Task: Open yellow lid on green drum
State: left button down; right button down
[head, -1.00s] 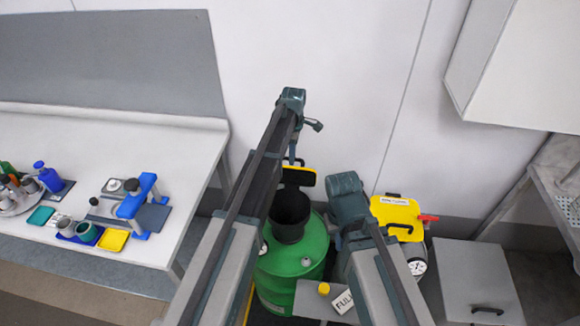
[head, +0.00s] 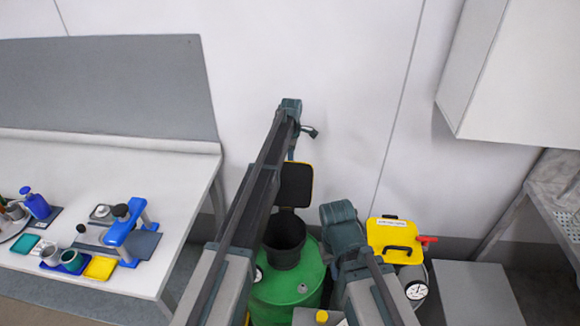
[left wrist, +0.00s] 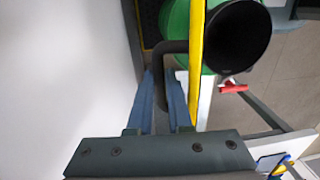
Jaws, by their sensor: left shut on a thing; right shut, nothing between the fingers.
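The green drum (head: 285,290) stands low in the middle of the head view with a black funnel (head: 285,240) on top. Its yellow lid (head: 312,182) is raised behind the funnel, nearly upright, black underside facing me. In the left wrist view the lid (left wrist: 196,70) shows edge-on beside the open funnel (left wrist: 238,38). My left gripper (left wrist: 168,90) is shut on the lid's dark handle (left wrist: 172,47). In the head view its fingers are hidden behind my arm and the lid. My right gripper (head: 342,245) is low, right of the drum, empty; its fingertips are not clear.
A white bench (head: 170,190) with several tools is at left. The wall (head: 345,120) is close behind the lid.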

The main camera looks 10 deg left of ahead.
pick_arm(q)
jog(key=shift+w+f, duration=0.1)
jog(key=shift+w, duration=0.15)
jog(key=c, duration=0.8)
grip_release()
jog(key=shift+c, duration=0.2)
notch_tip(320, 180, up, 14)
jog(key=w+p, duration=0.1)
jog(key=p, duration=1.2)
jog(key=shift+p, duration=0.35)
jog(key=shift+f, duration=0.15)
